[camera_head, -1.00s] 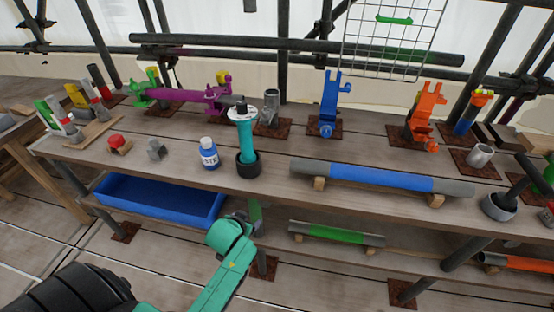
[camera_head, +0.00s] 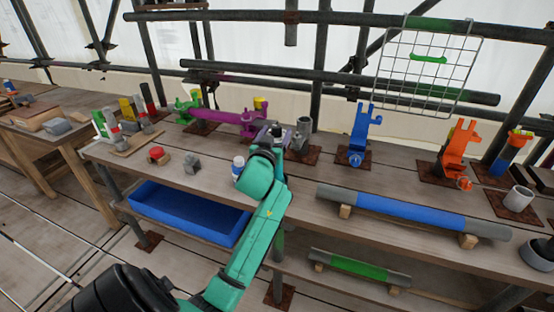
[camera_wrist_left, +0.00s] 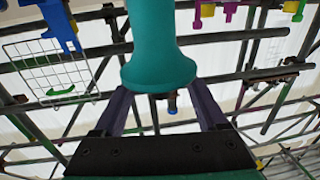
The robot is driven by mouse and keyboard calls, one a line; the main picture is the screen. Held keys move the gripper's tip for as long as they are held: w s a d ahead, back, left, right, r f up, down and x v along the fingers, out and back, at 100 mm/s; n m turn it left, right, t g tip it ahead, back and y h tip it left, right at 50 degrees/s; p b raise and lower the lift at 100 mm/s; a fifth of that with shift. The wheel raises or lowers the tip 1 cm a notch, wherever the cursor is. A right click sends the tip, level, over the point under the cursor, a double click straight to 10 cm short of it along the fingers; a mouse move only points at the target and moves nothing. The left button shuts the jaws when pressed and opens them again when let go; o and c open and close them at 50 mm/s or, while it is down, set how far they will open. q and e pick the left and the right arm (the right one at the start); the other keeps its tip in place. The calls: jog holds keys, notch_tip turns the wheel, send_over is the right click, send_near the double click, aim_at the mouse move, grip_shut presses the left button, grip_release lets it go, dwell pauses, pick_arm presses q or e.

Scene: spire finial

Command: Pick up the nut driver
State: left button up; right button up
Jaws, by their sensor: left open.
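In the head view my left gripper (camera_head: 284,136) is over the workbench at the nut driver's place. My teal wrist and forearm hide most of the tool and its black holder there. My left gripper is open and holds nothing. My right gripper is not in view.
A blue-and-white bottle (camera_head: 237,168) stands just left of my wrist. A grey pipe cup (camera_head: 301,133) is close behind the gripper. A blue-banded pipe (camera_head: 405,209) lies to the right, and a blue tray (camera_head: 188,213) is on the shelf below.

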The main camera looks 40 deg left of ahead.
pick_arm(q)
jog(key=x, duration=0.4)
jog(key=shift+f, duration=0.1)
jog(key=shift+s+d, duration=0.1)
grip_shut()
dwell(1.0)
jog(key=shift+r, duration=0.2)
